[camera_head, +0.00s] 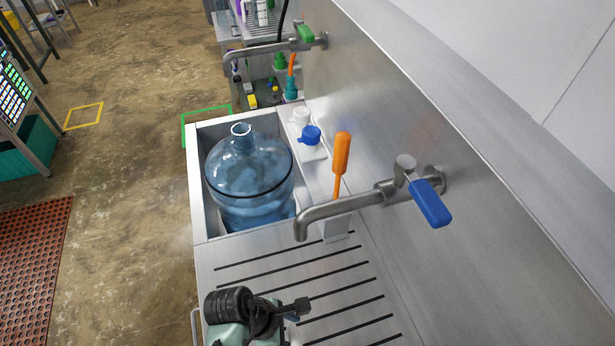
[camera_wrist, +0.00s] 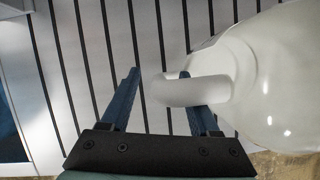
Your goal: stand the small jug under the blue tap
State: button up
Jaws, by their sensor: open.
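The blue tap (camera_head: 345,204) juts from the steel back wall; its blue lever (camera_head: 431,203) is at right and its spout hangs over the slotted drainboard (camera_head: 300,272). A smooth white jug (camera_wrist: 275,75), taken as the small jug, fills the right of the wrist view; I cannot make it out in the head view. Its handle (camera_wrist: 180,91) reaches left between my gripper's fingers (camera_wrist: 160,98) and covers part of the right finger. The fingers are apart; I cannot tell whether they touch the handle. The head view shows part of my gripper (camera_head: 292,310) over the drainboard's near end.
A large blue water bottle (camera_head: 247,172) stands in the recess beyond the drainboard. An orange-handled tool (camera_head: 341,155) stands upright behind the spout. A green-levered tap (camera_head: 290,42) is farther back. Drainboard under the spout looks clear.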

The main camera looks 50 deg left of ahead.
jog(key=shift+f, duration=0.2)
grip_shut()
dwell(1.3)
